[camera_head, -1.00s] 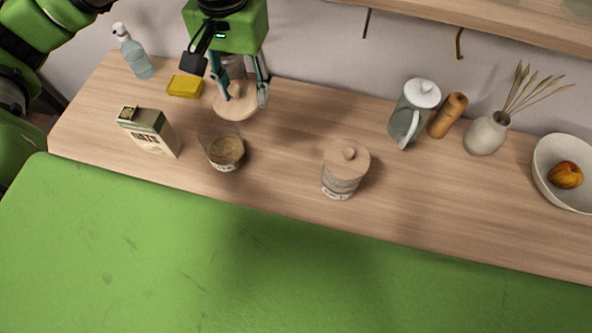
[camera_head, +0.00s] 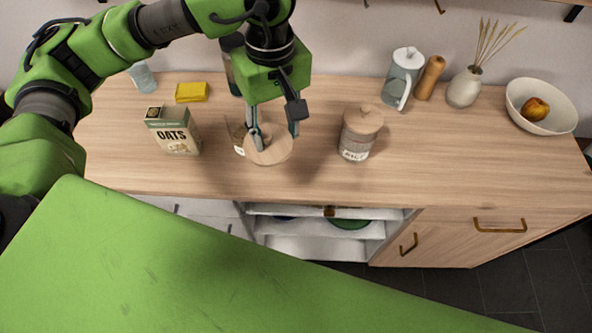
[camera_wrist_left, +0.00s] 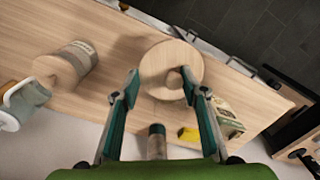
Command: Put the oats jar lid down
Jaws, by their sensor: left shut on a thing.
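Whether the lid touches the counter is hard to tell. The open glass oats jar (camera_head: 238,144) stands just left of the lid in the head view, partly hidden by lid and gripper. My right gripper is not in view.
An OATS carton (camera_head: 174,133) stands left of the jar, a yellow sponge (camera_head: 192,92) behind it. A lidded jar (camera_head: 358,138) stands to the right, with a pitcher (camera_head: 402,78) farther back.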

